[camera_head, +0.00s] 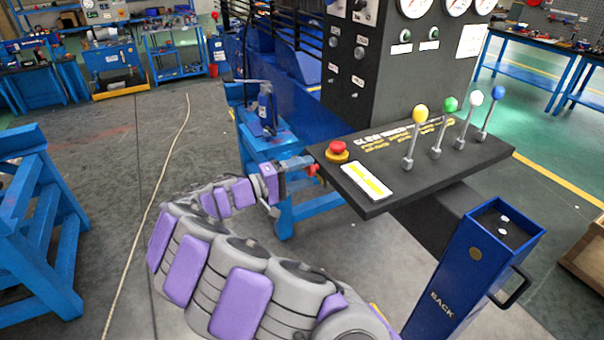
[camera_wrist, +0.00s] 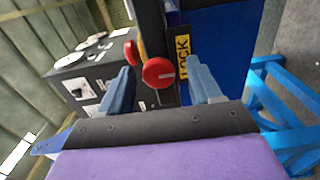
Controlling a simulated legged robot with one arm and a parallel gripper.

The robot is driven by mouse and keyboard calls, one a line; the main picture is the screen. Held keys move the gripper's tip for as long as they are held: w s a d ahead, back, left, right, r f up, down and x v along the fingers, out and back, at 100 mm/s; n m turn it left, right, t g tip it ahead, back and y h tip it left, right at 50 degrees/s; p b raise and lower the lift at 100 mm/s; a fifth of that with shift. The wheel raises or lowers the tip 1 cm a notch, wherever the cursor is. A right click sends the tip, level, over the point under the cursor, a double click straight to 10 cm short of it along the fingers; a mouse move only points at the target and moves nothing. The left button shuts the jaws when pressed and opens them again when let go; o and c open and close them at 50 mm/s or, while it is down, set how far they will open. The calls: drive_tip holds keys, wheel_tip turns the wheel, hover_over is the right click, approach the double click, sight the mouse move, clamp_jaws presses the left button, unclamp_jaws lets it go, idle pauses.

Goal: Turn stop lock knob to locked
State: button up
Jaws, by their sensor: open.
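The red stop lock knob (camera_wrist: 157,72) is round and faces the wrist camera, with a short pale mark running sideways toward its right side. A yellow label reading LOCK (camera_wrist: 183,58) stands just right of it. My gripper (camera_wrist: 160,76) is open, one finger on each side of the knob in the picture; contact cannot be told. In the head view my gripper (camera_head: 297,163) is at the left edge of the black control panel (camera_head: 400,188), and a small red part of the knob (camera_head: 313,170) shows at its tip.
A red mushroom button on a yellow base (camera_head: 337,150) sits on the panel above the knob. Levers with yellow (camera_head: 420,113), green, white and blue balls stand farther right. A blue stand (camera_head: 290,205) lies behind my gripper. A blue box marked BACK (camera_head: 465,270) is front right.

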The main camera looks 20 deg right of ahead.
drive_tip(key=a+p, duration=0.3)
drive_tip(key=a, duration=1.4)
drive_tip(key=shift+s+a, duration=0.2)
drive_tip(key=shift+a, duration=0.05)
